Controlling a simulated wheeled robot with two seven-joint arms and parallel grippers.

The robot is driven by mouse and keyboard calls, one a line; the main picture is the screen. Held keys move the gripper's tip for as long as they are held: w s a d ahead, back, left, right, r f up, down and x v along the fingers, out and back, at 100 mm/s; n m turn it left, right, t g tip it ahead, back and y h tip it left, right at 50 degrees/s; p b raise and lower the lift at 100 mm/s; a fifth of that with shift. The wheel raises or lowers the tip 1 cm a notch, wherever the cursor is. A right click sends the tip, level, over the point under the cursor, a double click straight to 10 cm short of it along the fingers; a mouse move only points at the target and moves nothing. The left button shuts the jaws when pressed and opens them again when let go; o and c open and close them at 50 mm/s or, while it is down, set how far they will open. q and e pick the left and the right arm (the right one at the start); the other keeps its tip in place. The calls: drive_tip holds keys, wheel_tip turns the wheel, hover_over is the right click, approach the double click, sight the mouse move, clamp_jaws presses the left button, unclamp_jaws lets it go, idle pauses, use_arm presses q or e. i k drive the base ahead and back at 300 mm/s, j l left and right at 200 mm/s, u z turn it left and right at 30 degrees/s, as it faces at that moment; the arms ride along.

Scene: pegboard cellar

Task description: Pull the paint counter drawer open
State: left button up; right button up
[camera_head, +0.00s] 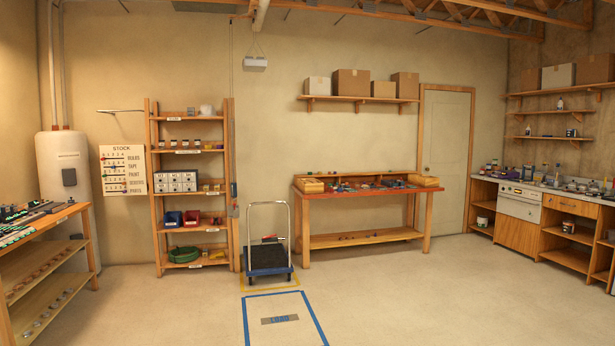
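A counter (551,187) with a grey top runs along the right wall and looks like the paint counter. Bottles, cans and jars stand on it. Under its top is a wooden drawer (570,206) with small dark pulls, and its front looks flush with the frame. Left of the drawer is a white-fronted unit (519,204) above a wooden panel. Neither of my grippers is in view, and the counter is some way off at the right.
A platform cart (268,258) stands on the floor before the back wall. A workbench (368,193) stands right of it, near a closed door (446,136). Shelves (190,146) and a slanted display rack (48,258) are at left. The floor (420,295) before the counter is clear.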

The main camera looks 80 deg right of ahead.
sight(586, 209)
drive_tip(key=l+z, duration=0.2)
drive_tip(key=z, duration=0.2)
drive_tip(key=k+l+z, duration=0.1)
drive_tip(key=l+z, duration=0.45)
drive_tip(key=z, duration=0.25)
drive_tip(key=l+z, duration=0.2)
drive_tip(key=z, duration=0.25)
drive_tip(key=i+l+z, duration=0.1)
drive_tip(key=l+z, duration=0.15)
drive_tip(key=z, duration=0.15)
drive_tip(key=i+l+z, duration=0.25)
drive_tip(key=l+z, duration=0.15)
drive_tip(key=i+l+z, duration=0.6)
drive_tip(key=z, duration=0.2)
drive_tip(key=i+l+z, duration=0.2)
drive_tip(key=i+z, duration=0.45)
drive_tip(key=i, duration=4.75)
drive_tip(key=i+z, duration=0.15)
drive_tip(key=i, duration=0.45)
drive_tip(key=i+j+z, duration=0.2)
drive_tip(key=i, duration=0.35)
drive_tip(key=i+j+z, duration=0.15)
drive_tip(key=i, duration=0.45)
drive_tip(key=i+j+z, duration=0.5)
drive_tip(key=i, duration=0.15)
drive_tip(key=i+j+z, duration=0.45)
drive_tip(key=i+j, duration=0.05)
drive_tip(key=i, duration=0.1)
